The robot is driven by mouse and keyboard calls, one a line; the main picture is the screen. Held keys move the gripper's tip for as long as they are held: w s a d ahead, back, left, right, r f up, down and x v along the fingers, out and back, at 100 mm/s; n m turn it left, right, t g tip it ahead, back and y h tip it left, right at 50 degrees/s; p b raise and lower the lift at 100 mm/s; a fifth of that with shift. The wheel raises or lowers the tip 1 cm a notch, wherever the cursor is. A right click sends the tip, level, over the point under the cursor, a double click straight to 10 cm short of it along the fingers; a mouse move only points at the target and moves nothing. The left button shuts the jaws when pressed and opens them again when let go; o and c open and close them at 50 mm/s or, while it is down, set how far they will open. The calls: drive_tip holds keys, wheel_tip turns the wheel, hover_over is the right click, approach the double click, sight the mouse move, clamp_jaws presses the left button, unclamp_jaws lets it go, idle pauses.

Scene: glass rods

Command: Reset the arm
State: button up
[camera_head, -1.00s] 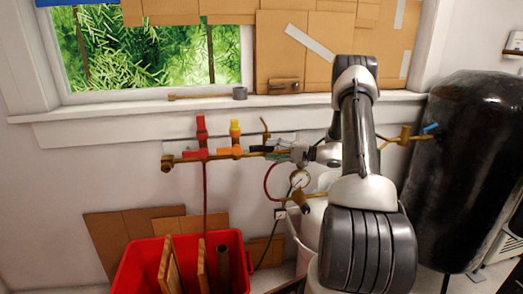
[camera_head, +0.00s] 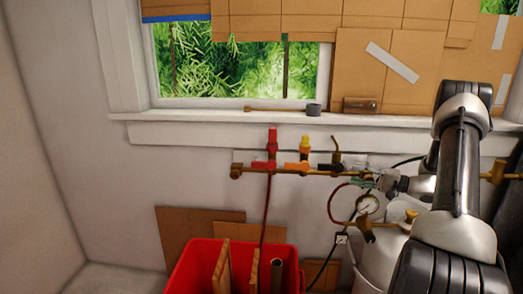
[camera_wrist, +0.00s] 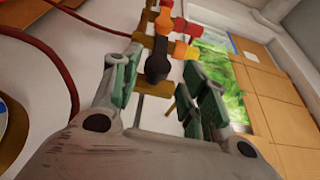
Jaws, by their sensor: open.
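My arm (camera_head: 460,180) reaches in from the right in the head view. My gripper (camera_head: 366,180) is small there, at the right end of a brass pipe with valves (camera_head: 320,171). In the wrist view my gripper (camera_wrist: 163,75) is open, its two green-padded fingers apart with nothing held between them. A black valve handle (camera_wrist: 157,62) shows beyond the gap between the fingers. I cannot tell whether a finger touches the pipe.
Red (camera_head: 272,142) and yellow (camera_head: 304,148) valve handles stand on the pipe. A pressure gauge (camera_head: 367,203) and whitish tank (camera_head: 388,250) are below my gripper. A red bin (camera_head: 195,262) with boards stands on the floor. The window sill (camera_head: 215,116) runs above; wall space at left is clear.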

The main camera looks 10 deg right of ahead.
drive_tip(key=s+a+f+m+g+h, duration=0.1)
drive_tip(key=s+a+f+m+g, duration=0.2)
drive_tip(key=s+f, duration=0.4)
drive_tip(key=s+a+r+g+h, duration=0.25)
drive_tip(key=s+g, duration=0.35)
drive_tip(key=s, duration=0.3)
drive_tip(key=s+a+r+n+t+h, duration=0.1)
drive_tip(key=s+a+r+n+h, duration=0.4)
drive_tip(key=s+r, duration=0.4)
drive_tip(key=s+a+r+n+t+h, duration=0.1)
drive_tip(key=s+a+r+n+h, duration=0.3)
drive_tip(key=s+r, duration=0.5)
wheel_tip(320, 180, up, 6)
drive_tip(key=shift+s+a+f+n+h, duration=0.2)
drive_tip(key=shift+a+n+h, duration=0.15)
drive_tip(key=shift+n+h, duration=0.6)
